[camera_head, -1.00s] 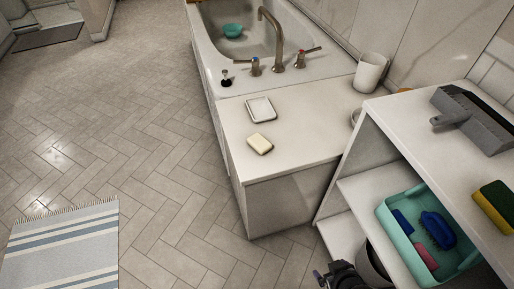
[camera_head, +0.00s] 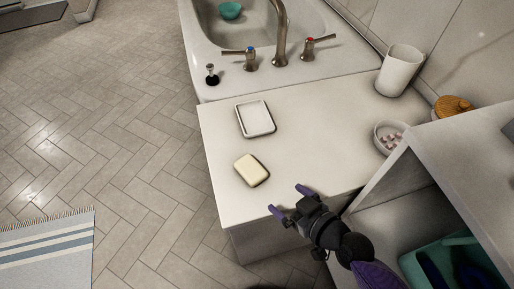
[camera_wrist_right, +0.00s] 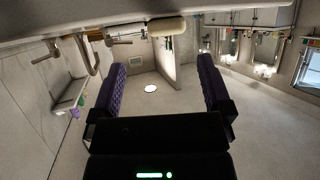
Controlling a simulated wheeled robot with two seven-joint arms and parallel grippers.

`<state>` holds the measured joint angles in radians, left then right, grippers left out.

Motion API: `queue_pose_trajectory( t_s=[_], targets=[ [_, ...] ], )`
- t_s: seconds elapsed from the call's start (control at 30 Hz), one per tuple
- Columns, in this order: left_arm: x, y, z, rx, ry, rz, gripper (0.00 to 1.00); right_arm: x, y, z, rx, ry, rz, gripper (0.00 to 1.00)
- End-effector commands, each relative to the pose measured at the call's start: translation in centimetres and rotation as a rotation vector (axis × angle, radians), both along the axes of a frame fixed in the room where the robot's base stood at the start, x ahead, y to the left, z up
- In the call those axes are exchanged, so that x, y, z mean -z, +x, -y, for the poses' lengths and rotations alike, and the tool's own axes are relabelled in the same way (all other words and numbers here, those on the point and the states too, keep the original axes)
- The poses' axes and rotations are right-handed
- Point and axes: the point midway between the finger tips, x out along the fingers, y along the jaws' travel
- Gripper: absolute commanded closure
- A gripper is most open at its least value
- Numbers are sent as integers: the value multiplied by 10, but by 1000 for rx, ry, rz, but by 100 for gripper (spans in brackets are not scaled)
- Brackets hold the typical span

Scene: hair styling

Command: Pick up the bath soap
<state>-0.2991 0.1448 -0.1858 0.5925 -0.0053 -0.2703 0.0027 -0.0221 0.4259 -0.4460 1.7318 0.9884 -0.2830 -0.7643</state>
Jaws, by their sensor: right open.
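The bath soap (camera_head: 251,170) is a cream, rounded bar lying flat on the white counter (camera_head: 310,150), near its left edge. It also shows at the top of the wrist view (camera_wrist_right: 168,27), which looks upside down. My right gripper (camera_head: 288,201) has purple fingers and is open and empty. It is close to the soap, to its lower right in the head view, near the counter's front edge, and apart from it. In the wrist view the fingers (camera_wrist_right: 162,68) are wide apart with nothing between them. My left gripper is out of view.
A white soap dish (camera_head: 255,119) lies just behind the soap. The sink taps (camera_head: 280,42) and a black-topped stopper or bottle (camera_head: 211,74) stand beyond. A white cup (camera_head: 399,70), a small bowl (camera_head: 389,138) and a shelf unit (camera_head: 455,160) are on the right.

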Motion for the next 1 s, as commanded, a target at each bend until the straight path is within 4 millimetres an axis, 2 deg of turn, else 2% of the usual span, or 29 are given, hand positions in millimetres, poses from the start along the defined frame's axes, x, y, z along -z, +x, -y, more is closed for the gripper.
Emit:
queue_pose_trajectory(
  t_s=[0.17, 0.5, 0.6, 0.8, 0.83, 1.0],
  targets=[
    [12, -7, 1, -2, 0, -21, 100, 5, 17, -23, -23, 27, 22, 0],
    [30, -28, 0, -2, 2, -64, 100, 29, 58, -62, -22, 24, 18, 0],
    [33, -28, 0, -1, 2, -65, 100, 32, 66, -69, -23, 22, 19, 0],
    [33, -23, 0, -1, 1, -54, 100, 30, 67, -70, -23, 19, 21, 0],
    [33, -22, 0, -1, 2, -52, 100, 30, 67, -70, -23, 20, 20, 2],
    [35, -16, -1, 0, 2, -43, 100, 30, 67, -70, -23, 20, 20, 38]
  ],
)
